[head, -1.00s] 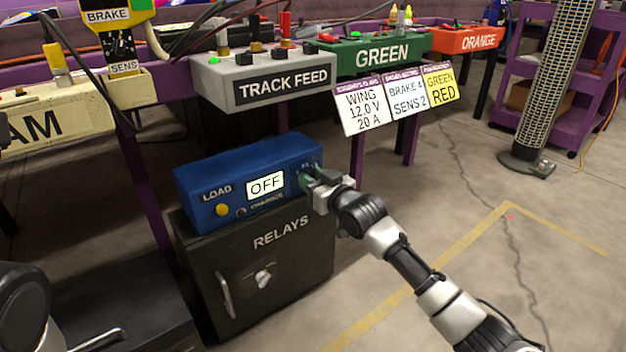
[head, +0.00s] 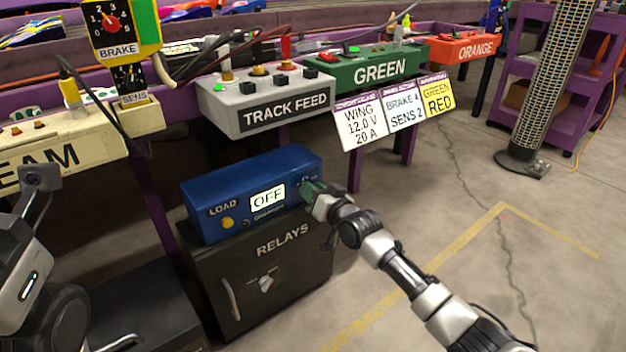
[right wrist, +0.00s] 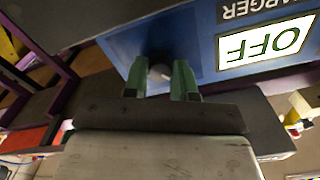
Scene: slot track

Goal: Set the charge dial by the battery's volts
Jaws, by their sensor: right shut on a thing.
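The blue charger (head: 200,197) stands on the black RELAYS cabinet, and its display (head: 268,197) reads OFF. A yellow LOAD button (head: 228,222) is on its front. My right gripper (head: 308,190) is at the right end of this front. I cannot make out a battery.
A white card (head: 361,119) reads WING 12.0 V 20 A, beside cards reading BRAKE 4 SENS 2 and GREEN RED. The grey TRACK FEED box (head: 215,110) overhangs behind the charger. The RELAYS cabinet (head: 290,285) stands below. Floor at right is open.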

